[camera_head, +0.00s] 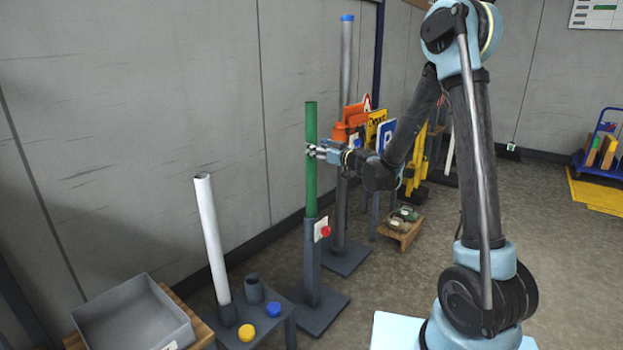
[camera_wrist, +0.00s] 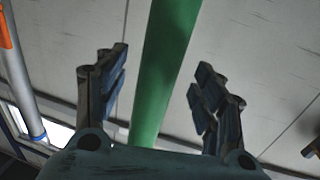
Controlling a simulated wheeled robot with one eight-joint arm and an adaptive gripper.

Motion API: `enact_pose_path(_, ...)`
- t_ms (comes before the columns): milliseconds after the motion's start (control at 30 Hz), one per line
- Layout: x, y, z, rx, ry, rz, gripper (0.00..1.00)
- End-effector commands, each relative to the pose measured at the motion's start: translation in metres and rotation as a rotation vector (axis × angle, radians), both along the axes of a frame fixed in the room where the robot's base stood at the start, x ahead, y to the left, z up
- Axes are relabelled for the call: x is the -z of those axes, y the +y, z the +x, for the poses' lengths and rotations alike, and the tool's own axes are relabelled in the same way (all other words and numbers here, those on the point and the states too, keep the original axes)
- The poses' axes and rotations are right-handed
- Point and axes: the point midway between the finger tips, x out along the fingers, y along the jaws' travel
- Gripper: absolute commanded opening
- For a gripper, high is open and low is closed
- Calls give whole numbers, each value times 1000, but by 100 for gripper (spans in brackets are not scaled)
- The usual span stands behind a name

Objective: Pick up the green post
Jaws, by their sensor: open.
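The green post (camera_head: 311,165) stands upright in a grey stand (camera_head: 312,262) with a red knob (camera_head: 325,231) on its side. My gripper (camera_head: 312,150) is at the upper half of the post, coming in from the right. In the wrist view the green post (camera_wrist: 163,70) passes between the two spread fingers of my gripper (camera_wrist: 158,88). There is a visible gap on each side, so the fingers are apart from it. Whether the post is deep between the fingertips or just beyond them is hard to tell.
A taller grey post with a blue cap (camera_head: 347,50) stands close behind. A white post (camera_head: 212,240) stands on a low table at the left, near a grey bin (camera_head: 135,315). Road signs (camera_head: 375,125) are behind my arm. Open floor (camera_head: 560,255) lies at the right.

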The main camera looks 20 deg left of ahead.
Motion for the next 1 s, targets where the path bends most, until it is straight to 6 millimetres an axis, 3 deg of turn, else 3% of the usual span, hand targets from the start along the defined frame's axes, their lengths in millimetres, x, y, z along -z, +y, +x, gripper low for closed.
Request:
enact_pose_path(300, 0, 32, 23, 0, 1, -1, 62)
enact_pose_path(533, 0, 34, 25, 1, 1, -1, 62)
enact_pose_path(567, 0, 34, 25, 2, 1, -1, 60)
enact_pose_path(833, 0, 34, 25, 2, 1, -1, 0)
enact_pose_path(1000, -1, 34, 25, 2, 1, -1, 0)
